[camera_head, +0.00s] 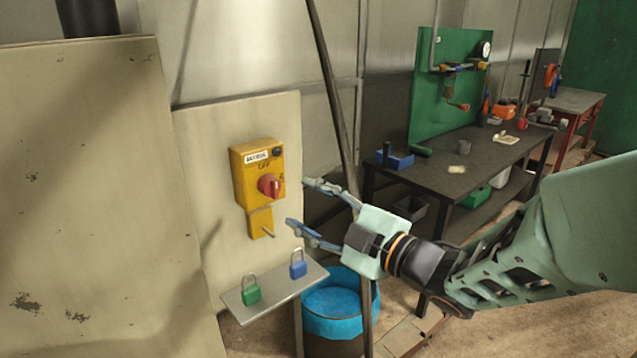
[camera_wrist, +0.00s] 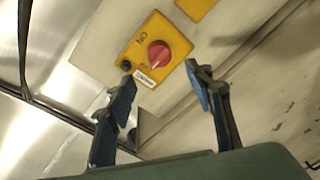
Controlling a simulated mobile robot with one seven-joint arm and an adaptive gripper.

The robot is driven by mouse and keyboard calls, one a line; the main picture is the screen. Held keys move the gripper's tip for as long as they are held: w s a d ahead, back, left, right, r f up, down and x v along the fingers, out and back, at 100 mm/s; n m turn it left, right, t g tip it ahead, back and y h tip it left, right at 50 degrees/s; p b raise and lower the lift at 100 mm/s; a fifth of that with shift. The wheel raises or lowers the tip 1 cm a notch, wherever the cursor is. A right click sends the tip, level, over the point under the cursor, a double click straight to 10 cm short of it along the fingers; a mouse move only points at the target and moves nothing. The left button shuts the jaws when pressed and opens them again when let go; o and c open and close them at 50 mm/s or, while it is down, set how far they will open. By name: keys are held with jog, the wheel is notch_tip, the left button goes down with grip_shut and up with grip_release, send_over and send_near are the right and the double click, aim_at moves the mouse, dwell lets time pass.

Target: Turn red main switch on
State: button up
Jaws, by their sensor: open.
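The red main switch (camera_head: 269,185) is a rotary knob on a yellow box (camera_head: 243,178) fixed to a pale panel. A white label sits at the top of the box, with lettering beside the knob. In the wrist view the red knob (camera_wrist: 158,54) shows on the yellow box (camera_wrist: 143,38), ahead of the fingers. My gripper (camera_head: 300,204) is open and empty, to the right of the box, with its fingers pointing at it. In the wrist view my gripper (camera_wrist: 158,83) has its fingers spread wide, apart from the knob. The knob's exact setting is hard to tell.
A yellow plate (camera_head: 260,223) with a small pin hangs below the box. A shelf (camera_head: 279,293) below holds a green padlock (camera_head: 251,290) and a blue padlock (camera_head: 298,265). A blue bin (camera_head: 338,310) stands beneath. A dark workbench (camera_head: 463,160) stands behind, at right.

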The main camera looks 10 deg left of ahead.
aim_at(277, 190)
jog(key=p+x, duration=0.1)
jog(key=x, duration=0.8)
jog(key=shift+w, duration=0.1)
jog(key=shift+c, duration=0.4)
jog(key=c, duration=1.1)
